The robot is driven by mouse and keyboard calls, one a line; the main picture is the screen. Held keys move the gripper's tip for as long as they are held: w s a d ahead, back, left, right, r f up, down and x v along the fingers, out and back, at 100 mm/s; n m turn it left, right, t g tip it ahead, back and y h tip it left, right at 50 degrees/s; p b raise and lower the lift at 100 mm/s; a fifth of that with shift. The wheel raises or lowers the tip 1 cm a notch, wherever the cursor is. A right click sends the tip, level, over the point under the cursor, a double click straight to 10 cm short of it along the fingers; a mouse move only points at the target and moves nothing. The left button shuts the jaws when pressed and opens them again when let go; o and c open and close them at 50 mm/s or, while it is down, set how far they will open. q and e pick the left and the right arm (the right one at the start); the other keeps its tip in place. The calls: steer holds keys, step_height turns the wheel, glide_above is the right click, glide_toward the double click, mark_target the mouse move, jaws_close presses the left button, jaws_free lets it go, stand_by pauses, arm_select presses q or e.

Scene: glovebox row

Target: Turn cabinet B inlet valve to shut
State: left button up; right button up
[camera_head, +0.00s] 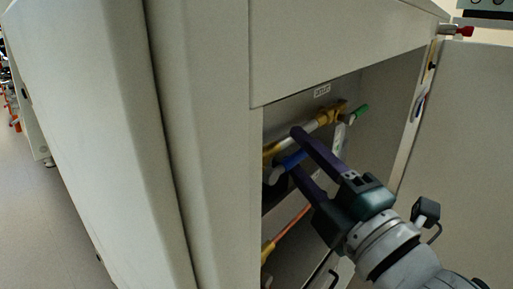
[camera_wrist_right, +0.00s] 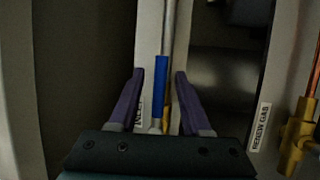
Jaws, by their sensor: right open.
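The valve's blue lever handle (camera_head: 291,162) is inside the open cabinet, on the brass and silver pipework. My right gripper (camera_head: 297,150) reaches in from the lower right with its jaws open, one purple finger on either side of the blue handle. In the right wrist view the blue handle (camera_wrist_right: 161,85) stands upright between the two open fingers (camera_wrist_right: 160,76), with visible gaps on both sides. A label that seems to read INLET (camera_wrist_right: 139,115) is partly hidden behind the left finger. The valve body is mostly hidden. My left gripper is out of view.
A green-handled valve (camera_head: 360,112) sits to the right on the upper pipe, under a small white label (camera_head: 322,90). The cabinet door (camera_head: 460,140) stands open at right. Brass fittings (camera_wrist_right: 297,135) and another label (camera_wrist_right: 261,127) show right in the wrist view.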

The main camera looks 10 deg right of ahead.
steer(key=shift+w+a+r, duration=0.1)
steer(key=shift+w, duration=0.2)
jaws_close()
stand_by(1.3)
